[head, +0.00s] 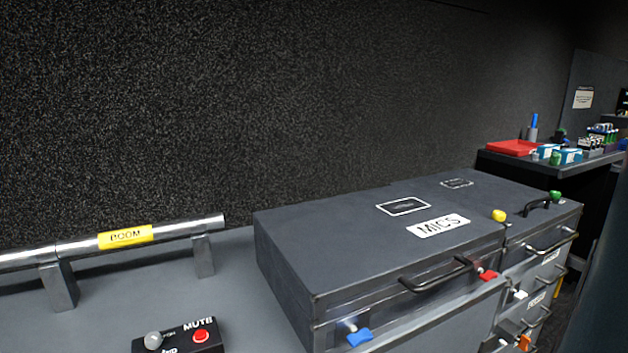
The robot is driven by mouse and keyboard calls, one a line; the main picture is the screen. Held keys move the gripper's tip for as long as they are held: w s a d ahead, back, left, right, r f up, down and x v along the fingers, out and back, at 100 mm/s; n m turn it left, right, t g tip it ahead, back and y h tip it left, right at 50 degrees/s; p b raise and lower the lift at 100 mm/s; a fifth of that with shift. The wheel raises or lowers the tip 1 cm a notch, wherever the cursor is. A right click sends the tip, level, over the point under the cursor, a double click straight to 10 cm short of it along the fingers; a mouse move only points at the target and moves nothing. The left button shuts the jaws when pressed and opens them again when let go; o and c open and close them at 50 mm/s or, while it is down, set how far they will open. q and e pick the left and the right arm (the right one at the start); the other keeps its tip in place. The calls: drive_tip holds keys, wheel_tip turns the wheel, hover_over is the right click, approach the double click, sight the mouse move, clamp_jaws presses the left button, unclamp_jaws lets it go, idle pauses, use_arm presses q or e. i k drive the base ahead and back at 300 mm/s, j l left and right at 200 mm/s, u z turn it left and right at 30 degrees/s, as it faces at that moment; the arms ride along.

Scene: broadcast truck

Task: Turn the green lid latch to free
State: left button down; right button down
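The green latch (556,196) is a small rounded knob at the front right edge of the dark case top, beside a black handle (538,208). The image is too small to tell which way it is turned. A similar yellow latch (499,215) stands further left along the same edge. The dark grey case (330,245) has a "MICS" label (440,225) on its lid, and the lid looks closed. Neither of my grippers is in view.
On the case front are a blue latch (359,338), a red latch (487,275) and a long handle (435,275). Drawers sit below at right. A mute box (178,340) and a boom pole (125,238) are at left. A red tray (513,147) lies at the back right.

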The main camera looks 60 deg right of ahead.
sight(555, 195)
drive_tip(key=z, duration=2.8)
drive_tip(key=i+l+u, duration=0.15)
drive_tip(key=u, duration=0.6)
drive_tip(key=i+l+u, duration=0.2)
drive_tip(key=l, duration=0.15)
drive_tip(key=i+l+u, duration=0.2)
drive_tip(key=l, duration=0.15)
drive_tip(key=l+u, duration=0.2)
drive_tip(key=l, duration=0.2)
drive_tip(key=i+l+u, duration=0.2)
drive_tip(key=l, duration=0.2)
drive_tip(key=k, duration=0.1)
